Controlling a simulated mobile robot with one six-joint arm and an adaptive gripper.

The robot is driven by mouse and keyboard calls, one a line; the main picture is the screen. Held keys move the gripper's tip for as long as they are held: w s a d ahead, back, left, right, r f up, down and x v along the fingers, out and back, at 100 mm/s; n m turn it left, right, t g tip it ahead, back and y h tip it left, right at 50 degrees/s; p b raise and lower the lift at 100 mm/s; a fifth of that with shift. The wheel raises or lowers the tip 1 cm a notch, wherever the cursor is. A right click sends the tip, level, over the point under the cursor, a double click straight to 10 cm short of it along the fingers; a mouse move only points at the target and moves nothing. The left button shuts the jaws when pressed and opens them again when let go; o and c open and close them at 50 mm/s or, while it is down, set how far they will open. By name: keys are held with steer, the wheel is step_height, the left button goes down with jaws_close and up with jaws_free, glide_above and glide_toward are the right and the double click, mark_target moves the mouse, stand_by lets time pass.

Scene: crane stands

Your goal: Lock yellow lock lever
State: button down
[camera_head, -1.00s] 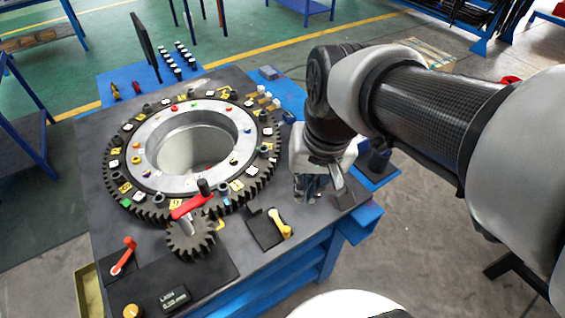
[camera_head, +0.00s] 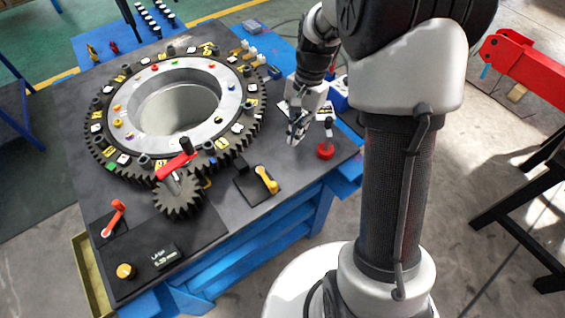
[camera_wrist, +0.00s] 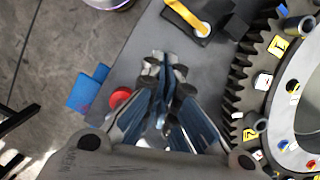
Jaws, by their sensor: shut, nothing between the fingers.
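The yellow lock lever (camera_head: 266,179) sits on a dark square plate (camera_head: 257,187) near the front edge of the table, just right of the small gear. It also shows at the top of the wrist view (camera_wrist: 186,16). My gripper (camera_head: 295,138) is above the table, behind and to the right of the lever, clearly apart from it. In the wrist view my gripper (camera_wrist: 163,62) has its fingertips together with nothing between them.
A large toothed ring (camera_head: 180,110) fills the table's middle, with a small gear (camera_head: 178,196) and red crank (camera_head: 176,165) in front. A red-based knob (camera_head: 326,150) stands right of my gripper. A red lever (camera_head: 115,217) is at front left. Bare tabletop lies between gripper and lever.

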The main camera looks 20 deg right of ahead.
mark_target(266, 177)
steer(key=b+x, duration=0.3)
steer(key=x, duration=0.7)
steer(key=shift+b, duration=0.35)
steer(key=s+a+b, duration=0.1)
steer(key=s+a, duration=0.1)
steer(key=shift+a, duration=0.3)
steer(key=shift+s+a, duration=0.25)
steer(key=shift+a, duration=0.05)
